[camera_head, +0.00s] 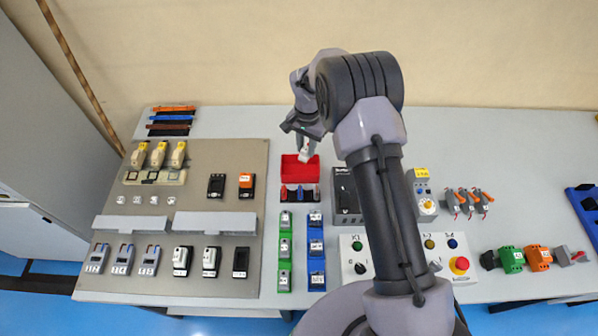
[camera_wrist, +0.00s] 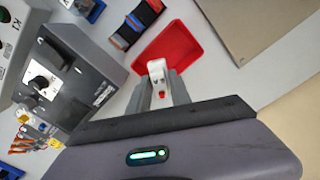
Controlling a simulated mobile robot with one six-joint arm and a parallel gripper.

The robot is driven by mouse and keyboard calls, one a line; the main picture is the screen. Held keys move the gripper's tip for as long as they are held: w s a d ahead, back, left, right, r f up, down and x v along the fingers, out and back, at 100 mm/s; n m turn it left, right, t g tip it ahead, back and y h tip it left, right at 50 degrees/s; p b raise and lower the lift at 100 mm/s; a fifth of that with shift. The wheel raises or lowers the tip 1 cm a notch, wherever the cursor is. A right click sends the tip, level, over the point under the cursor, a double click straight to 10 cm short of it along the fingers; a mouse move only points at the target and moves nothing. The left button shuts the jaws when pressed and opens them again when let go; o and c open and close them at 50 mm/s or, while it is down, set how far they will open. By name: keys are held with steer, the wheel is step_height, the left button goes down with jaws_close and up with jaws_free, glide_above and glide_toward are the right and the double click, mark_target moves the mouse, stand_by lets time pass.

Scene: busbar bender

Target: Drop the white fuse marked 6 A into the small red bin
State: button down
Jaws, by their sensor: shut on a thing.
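The small red bin (camera_head: 294,170) stands on the table to the right of the grey mounting plate; it also shows in the wrist view (camera_wrist: 190,45). My gripper (camera_head: 304,148) is above the bin's upper right part in the head view. It is shut on a white fuse (camera_wrist: 157,70), which shows a small red spot in the wrist view (camera_wrist: 160,86). The white fuse also shows in the head view (camera_head: 307,154). Its marking is too small to read. In the wrist view the fuse overlaps the bin's near edge, and I cannot tell its exact height above the bin.
A rack with red, blue and dark parts (camera_head: 299,194) sits just below the bin. A dark grey box (camera_head: 345,197) stands to the right. The mounting plate (camera_head: 200,160) with several fuses and devices lies to the left. Bare table shows around the bin's back.

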steer(key=c, duration=1.1)
jaws_free()
steer(key=shift+w+r, duration=0.1)
step_height(320, 180, up, 17)
steer(key=p, duration=0.3)
steer(key=shift+r, duration=0.2)
